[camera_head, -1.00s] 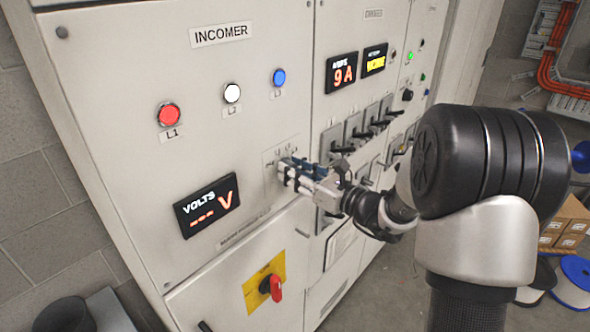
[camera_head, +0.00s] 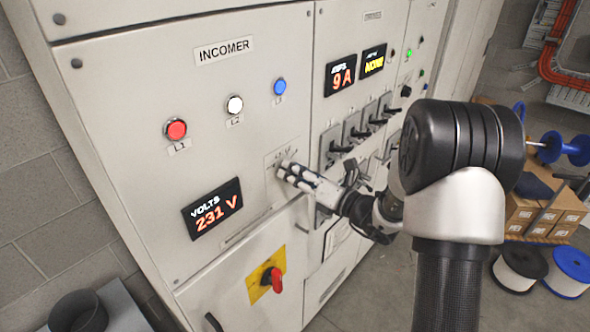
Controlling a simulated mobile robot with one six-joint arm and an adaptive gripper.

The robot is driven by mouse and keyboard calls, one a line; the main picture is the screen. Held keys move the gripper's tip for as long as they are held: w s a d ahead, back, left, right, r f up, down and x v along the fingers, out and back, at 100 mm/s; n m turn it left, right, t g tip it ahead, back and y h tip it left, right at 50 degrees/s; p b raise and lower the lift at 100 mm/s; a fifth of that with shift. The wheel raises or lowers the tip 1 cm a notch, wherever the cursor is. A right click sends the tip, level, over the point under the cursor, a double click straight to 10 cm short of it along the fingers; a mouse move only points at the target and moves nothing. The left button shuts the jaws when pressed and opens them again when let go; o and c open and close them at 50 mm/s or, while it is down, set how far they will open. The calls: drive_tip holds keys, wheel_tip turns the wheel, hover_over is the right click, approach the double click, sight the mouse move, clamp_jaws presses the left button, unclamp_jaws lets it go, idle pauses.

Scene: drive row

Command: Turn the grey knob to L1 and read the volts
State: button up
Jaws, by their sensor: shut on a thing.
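The volts display (camera_head: 212,208) on the incomer panel is lit and reads 231 V. My gripper (camera_head: 285,171) is shut at the small selector plate (camera_head: 270,160) to the right of the display. The grey knob is hidden behind my fingers, so I cannot see where its pointer stands. The plate's small marks are too blurred to read. The red L1 lamp (camera_head: 176,129), white L2 lamp (camera_head: 235,104) and blue L3 lamp (camera_head: 279,86) are above it.
A red rotary switch on a yellow plate (camera_head: 250,288) is below my gripper. Black-handled switches (camera_head: 338,148) and an amps display reading 9 A (camera_head: 341,75) are to the right. Cardboard boxes (camera_head: 560,215) and cable reels (camera_head: 568,270) stand on the floor at the far right.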

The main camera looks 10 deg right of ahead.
idle(0.4)
drive_tip(key=o, duration=1.1)
drive_tip(key=v, duration=1.2)
